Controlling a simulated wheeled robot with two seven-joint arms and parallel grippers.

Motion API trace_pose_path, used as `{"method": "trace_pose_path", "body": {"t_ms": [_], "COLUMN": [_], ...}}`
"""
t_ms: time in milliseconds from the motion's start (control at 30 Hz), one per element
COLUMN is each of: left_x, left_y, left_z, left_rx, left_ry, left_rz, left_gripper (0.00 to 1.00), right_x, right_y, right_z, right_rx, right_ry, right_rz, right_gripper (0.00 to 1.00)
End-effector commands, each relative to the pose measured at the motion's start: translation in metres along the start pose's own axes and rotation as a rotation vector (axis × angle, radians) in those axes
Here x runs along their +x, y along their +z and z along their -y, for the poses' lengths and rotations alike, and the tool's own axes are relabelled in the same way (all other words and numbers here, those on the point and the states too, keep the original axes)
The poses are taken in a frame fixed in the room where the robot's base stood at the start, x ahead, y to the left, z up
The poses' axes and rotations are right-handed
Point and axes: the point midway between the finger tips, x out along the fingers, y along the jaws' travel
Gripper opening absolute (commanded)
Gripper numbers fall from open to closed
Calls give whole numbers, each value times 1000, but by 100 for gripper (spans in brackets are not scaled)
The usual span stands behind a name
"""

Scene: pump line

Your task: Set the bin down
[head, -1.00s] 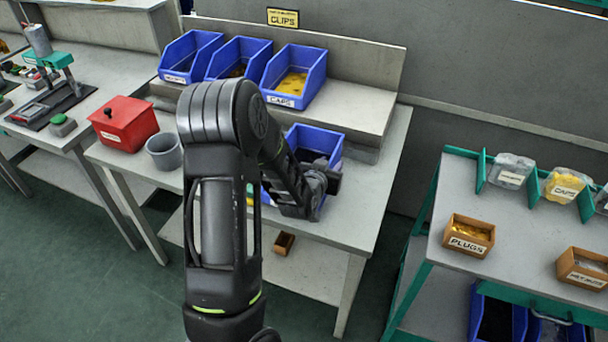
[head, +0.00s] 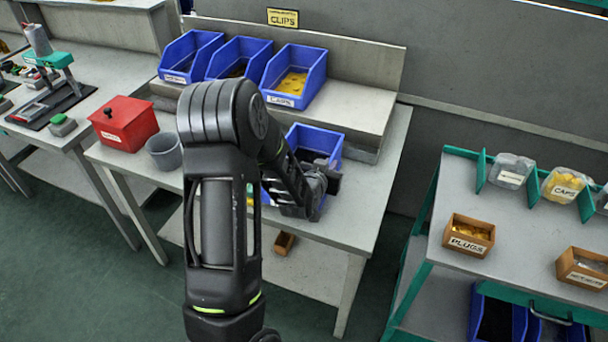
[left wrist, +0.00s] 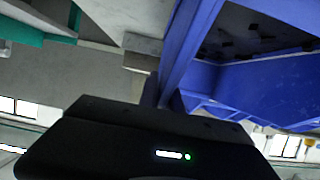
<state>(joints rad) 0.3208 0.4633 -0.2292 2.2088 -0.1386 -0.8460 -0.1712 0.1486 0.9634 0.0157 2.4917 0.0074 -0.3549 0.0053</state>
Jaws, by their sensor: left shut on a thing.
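A blue bin (head: 318,141) is at the front right of the middle table, partly hidden behind my left arm. Small dark parts show inside it. My left gripper (head: 326,182) is at the bin's right front side, shut on it. In the left wrist view the blue bin (left wrist: 260,90) fills the right side, with its wall running into the gripper and dark pieces inside. The fingertips are mostly hidden. I cannot tell whether the bin's base touches the tabletop. My right gripper is not in view.
Several blue bins stand on the raised shelf, one a caps bin (head: 294,76). A red box (head: 124,123) and a grey cup (head: 164,151) stand on the table's left. Bare tabletop (head: 372,200) lies right of the bin. A green-framed rack (head: 440,200) stands at the right.

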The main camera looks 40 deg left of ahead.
Motion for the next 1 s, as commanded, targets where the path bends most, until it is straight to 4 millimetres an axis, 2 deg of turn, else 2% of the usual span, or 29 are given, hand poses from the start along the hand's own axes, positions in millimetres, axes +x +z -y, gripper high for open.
{"method": "trace_pose_path", "body": {"t_ms": [1000], "left_x": [-1], "left_y": [-6], "left_z": [0], "left_rx": [1], "left_ry": [0], "left_rz": [-5], "left_gripper": [0], "right_x": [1], "right_y": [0], "right_z": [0], "right_rx": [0], "right_ry": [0], "right_rz": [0], "right_gripper": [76]}}
